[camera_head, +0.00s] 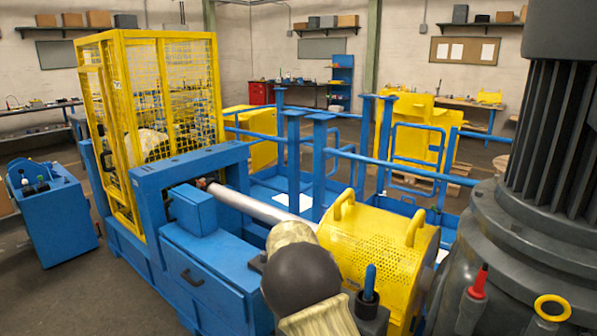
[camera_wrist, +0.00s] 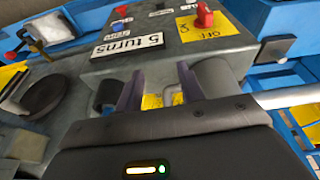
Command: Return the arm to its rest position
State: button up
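My arm (camera_head: 301,272), beige with a dark round joint, reaches up from the bottom middle of the head view in front of the yellow perforated guard. My gripper (camera_wrist: 160,74) shows in the wrist view with its two dark fingers apart. I see nothing clasped between them. Beyond the fingers is a grey panel with a "5 turns" label (camera_wrist: 128,44) and a red knob (camera_wrist: 204,15) by an "OFF" plate (camera_wrist: 203,28). A bent grey rod (camera_wrist: 169,97) shows behind the gap; whether it touches a finger is unclear. The gripper cannot be made out in the head view.
The yellow perforated guard (camera_head: 379,247) with two handles stands right of my arm. A blue machine frame and yellow mesh cage (camera_head: 170,95) stand at left. A large grey motor (camera_head: 550,130) fills the right. Blue rails (camera_head: 310,155) stand behind.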

jog(key=s+d+r+n+y+p, duration=0.1)
jog(key=s+d+r+p, duration=0.15)
jog(key=s+d, duration=0.3)
jog(key=s+d+r+n+y+p, duration=0.1)
jog(key=s+d+r+n, duration=0.1)
jog(key=s+d+r, duration=0.35)
jog(key=s+d+r+n+p, duration=0.2)
jog(key=s+n+p, duration=0.1)
jog(key=s, duration=1.6)
jog(key=shift+s+n+p, duration=0.15)
jog(key=shift+n+p, duration=0.15)
jog(key=shift+n, duration=0.3)
jog(key=shift+r, duration=0.1)
